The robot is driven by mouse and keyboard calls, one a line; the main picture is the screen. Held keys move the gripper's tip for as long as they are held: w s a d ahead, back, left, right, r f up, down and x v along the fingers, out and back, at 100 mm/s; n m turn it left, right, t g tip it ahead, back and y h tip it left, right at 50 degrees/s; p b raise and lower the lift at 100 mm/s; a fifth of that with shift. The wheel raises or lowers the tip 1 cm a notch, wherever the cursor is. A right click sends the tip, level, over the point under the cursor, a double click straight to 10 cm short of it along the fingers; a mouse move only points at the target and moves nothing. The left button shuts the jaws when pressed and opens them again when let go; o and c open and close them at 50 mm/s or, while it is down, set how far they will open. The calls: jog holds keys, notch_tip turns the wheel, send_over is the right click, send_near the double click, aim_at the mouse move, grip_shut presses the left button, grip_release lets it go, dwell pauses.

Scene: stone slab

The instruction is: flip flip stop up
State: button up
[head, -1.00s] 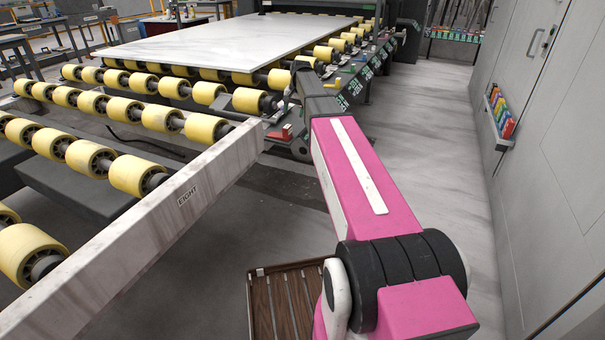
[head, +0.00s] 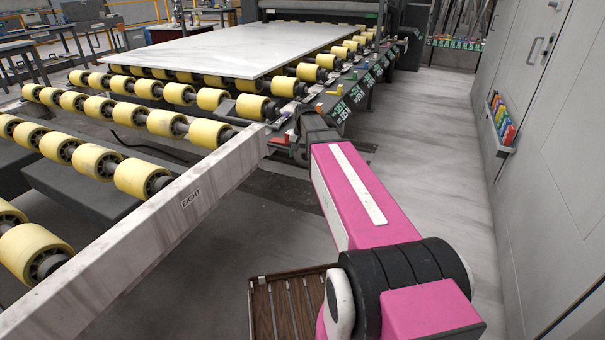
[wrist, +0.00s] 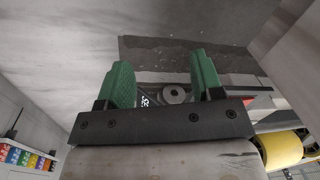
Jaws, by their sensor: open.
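My gripper (wrist: 163,70) shows in the wrist view with two green fingers set wide apart and nothing held between them. A grey round part with a dark hole (wrist: 174,95) shows beyond the gap between the fingers; I cannot tell whether it is the flip stop. In the head view my pink arm reaches toward the near right corner of the roller table, and its dark end (head: 312,132) hides the gripper. A small red and white part (head: 284,138) sits at that corner, left of my arm's end. Its position as a stop is unclear.
A white slab (head: 245,50) lies on yellow rollers (head: 170,123). Coloured parts (head: 335,92) line the table's side. Grey cabinets (head: 560,150) stand right; the floor aisle between is clear.

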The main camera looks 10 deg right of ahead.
jog(key=s+f+n, duration=0.1)
jog(key=s+f, duration=0.3)
jog(key=s, duration=0.3)
jog(key=shift+a+f, duration=0.2)
jog(key=shift+f, duration=0.1)
